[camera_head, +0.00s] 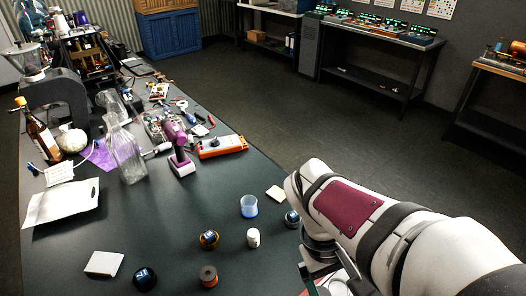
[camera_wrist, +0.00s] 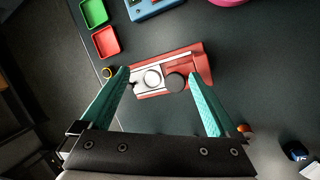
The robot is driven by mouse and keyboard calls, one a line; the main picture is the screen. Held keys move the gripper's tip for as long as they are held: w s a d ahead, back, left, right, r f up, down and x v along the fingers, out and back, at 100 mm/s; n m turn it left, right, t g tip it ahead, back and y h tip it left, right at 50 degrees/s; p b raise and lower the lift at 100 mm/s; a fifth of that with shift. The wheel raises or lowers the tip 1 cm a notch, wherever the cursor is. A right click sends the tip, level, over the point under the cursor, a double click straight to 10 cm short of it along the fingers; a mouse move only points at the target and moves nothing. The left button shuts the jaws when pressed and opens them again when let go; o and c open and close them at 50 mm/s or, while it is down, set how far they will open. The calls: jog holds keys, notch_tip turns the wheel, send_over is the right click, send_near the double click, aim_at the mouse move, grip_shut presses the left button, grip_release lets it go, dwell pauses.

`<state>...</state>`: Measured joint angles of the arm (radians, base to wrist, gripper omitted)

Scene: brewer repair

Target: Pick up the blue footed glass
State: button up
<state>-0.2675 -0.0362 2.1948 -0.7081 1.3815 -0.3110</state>
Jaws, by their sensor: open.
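A small translucent blue glass (camera_head: 249,207) stands upright on the dark bench in the head view, right of centre. Its foot is too small to make out. I do not see it in the wrist view. My gripper (camera_wrist: 158,76) is open in the wrist view, its two teal fingers spread with nothing held between them. Beyond the fingertips lies a red device (camera_wrist: 205,62) with a silver plate and a round dark knob. In the head view, the gripper is mostly hidden behind my arm at the lower right, to the right of and nearer than the glass.
A white cup (camera_head: 253,238) stands just in front of the glass, with an amber-and-dark round object (camera_head: 209,239) to its left. A brown cylinder (camera_head: 208,276) stands nearer. Bare bench lies left of the glass.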

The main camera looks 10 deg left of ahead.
jog(key=w+a+f+n+t+h, duration=0.2)
jog(key=w+a+n+h, duration=0.1)
jog(key=w+n, duration=0.4)
jog(key=n+t, duration=1)
jog(key=n, duration=0.9)
send_near(253, 202)
jog(key=shift+t, duration=0.4)
jog(key=x, duration=1.1)
jog(key=shift+s+d+f, duration=0.15)
jog(key=shift+s+f, duration=0.1)
jog(key=shift+f, duration=0.1)
jog(key=c, duration=1.5)
